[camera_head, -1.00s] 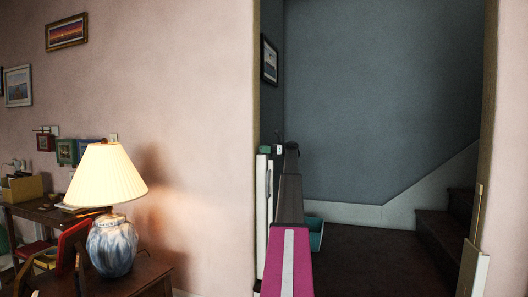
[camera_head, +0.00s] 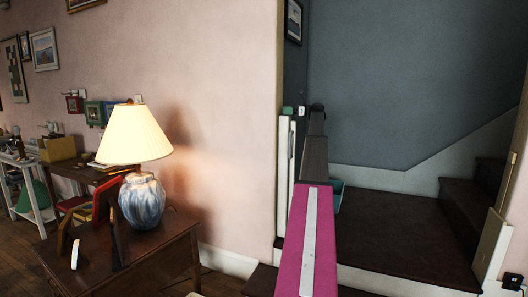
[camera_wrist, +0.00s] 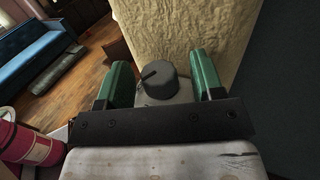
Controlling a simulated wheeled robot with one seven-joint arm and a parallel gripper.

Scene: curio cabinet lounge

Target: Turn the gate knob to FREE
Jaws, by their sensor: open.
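The gate knob (camera_wrist: 158,84) is a dark grey round knob with a small pointer ridge on its left side, seen in the wrist view on top of a pale post. No marking such as FREE is readable. My gripper (camera_wrist: 161,68) is open, with one green finger on each side of the knob and visible gaps between. In the head view my gripper (camera_head: 293,111) is small and partly hidden by my arm, at the top of the white gate post (camera_head: 284,175) on the doorway's left side. The knob cannot be made out there.
A lit lamp (camera_head: 142,200) stands on a dark wooden table (camera_head: 170,255) at left. A dark stair (camera_head: 475,205) rises at right behind a pale post (camera_head: 492,245). The wrist view shows a blue sofa (camera_wrist: 35,55) far off and a beige wall end (camera_wrist: 190,30) close beyond the knob.

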